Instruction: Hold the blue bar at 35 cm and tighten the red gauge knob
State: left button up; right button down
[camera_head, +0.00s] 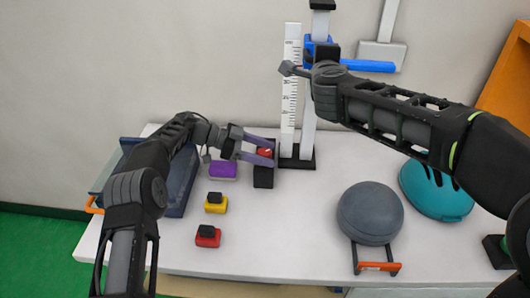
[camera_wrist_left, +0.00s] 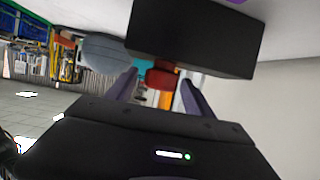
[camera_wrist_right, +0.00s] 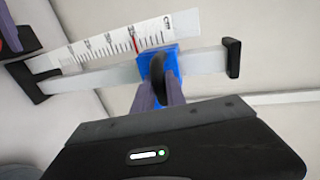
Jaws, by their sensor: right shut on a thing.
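The blue bar (camera_head: 370,65) sticks out from a blue slider on the upright post beside the white ruler (camera_head: 290,90). My right gripper is shut on the bar's blue part (camera_wrist_right: 172,55); its fingers (camera_wrist_right: 160,95) are close together there, and in the head view my arm hides most of the grip. The red knob (camera_head: 264,152) sits on a black block (camera_head: 263,178). My left gripper (camera_head: 262,150) is open, its purple fingers on either side of the knob, which also shows in the left wrist view (camera_wrist_left: 160,78).
Purple (camera_head: 223,169), yellow (camera_head: 216,203) and red (camera_head: 208,236) blocks stand on the white table left of the black block. A blue tray (camera_head: 180,190) lies at the left. Grey (camera_head: 370,212) and teal (camera_head: 435,188) domes stand at the right. The front middle is clear.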

aim_at(265, 151)
pick_arm(q)
notch_tip(265, 151, up, 10)
dwell(0.8)
